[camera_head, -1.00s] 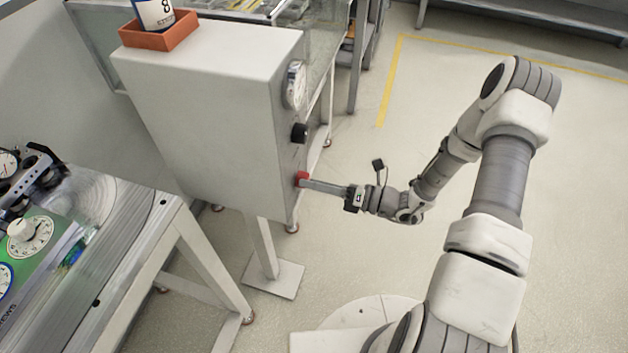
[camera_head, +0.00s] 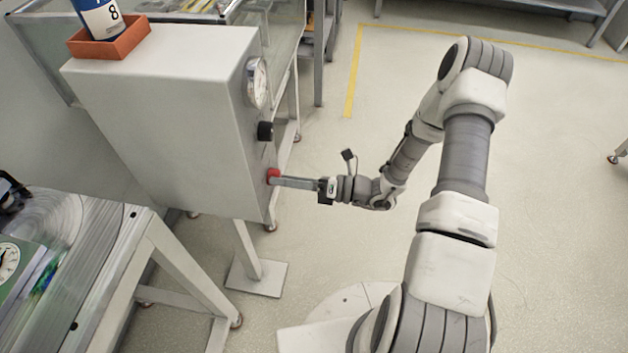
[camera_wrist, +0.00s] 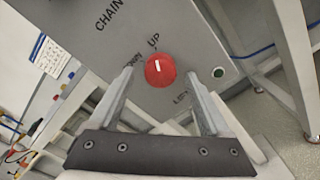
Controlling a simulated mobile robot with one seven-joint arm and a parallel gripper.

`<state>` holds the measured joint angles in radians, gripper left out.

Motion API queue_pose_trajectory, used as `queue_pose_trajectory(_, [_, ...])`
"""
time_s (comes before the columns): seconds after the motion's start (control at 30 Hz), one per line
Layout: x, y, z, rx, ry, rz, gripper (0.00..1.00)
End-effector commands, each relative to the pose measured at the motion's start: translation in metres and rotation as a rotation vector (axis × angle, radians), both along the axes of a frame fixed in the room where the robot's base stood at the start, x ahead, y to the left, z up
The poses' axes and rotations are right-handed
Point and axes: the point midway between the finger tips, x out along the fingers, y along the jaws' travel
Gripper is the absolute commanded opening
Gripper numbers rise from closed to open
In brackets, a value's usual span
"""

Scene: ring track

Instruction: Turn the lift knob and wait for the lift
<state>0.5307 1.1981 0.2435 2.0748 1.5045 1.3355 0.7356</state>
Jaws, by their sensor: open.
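The lift knob (camera_wrist: 160,70) is red and round with a short white mark, on the grey panel in the wrist view. The labels UP and DOWN are above it and to its left; the mark points roughly toward UP. The red knob (camera_head: 273,175) also shows low on the control box's side in the head view. My gripper (camera_wrist: 160,75) is open, its two fingers on either side of the knob with a small gap visible at each side. In the head view my gripper (camera_head: 292,181) reaches the knob from the right. The lift itself cannot be made out.
The grey control box (camera_head: 170,110) stands on a post and also carries a black knob (camera_head: 265,131) and a dial gauge (camera_head: 257,82). A small green light (camera_wrist: 218,72) is right of the red knob. An orange tray (camera_head: 110,42) sits on top. A workbench (camera_head: 110,245) is at left; floor at right is clear.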

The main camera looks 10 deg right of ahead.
Motion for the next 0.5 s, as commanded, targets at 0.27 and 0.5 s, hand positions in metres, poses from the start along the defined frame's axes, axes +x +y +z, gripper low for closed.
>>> queue_pose_trajectory(0.27, [-0.008, -0.027, 0.001, -0.001, -0.001, -0.005, 0.81])
queue_pose_trajectory(0.5, [-0.029, -0.082, 0.0, -0.002, 0.0, -0.006, 0.81])
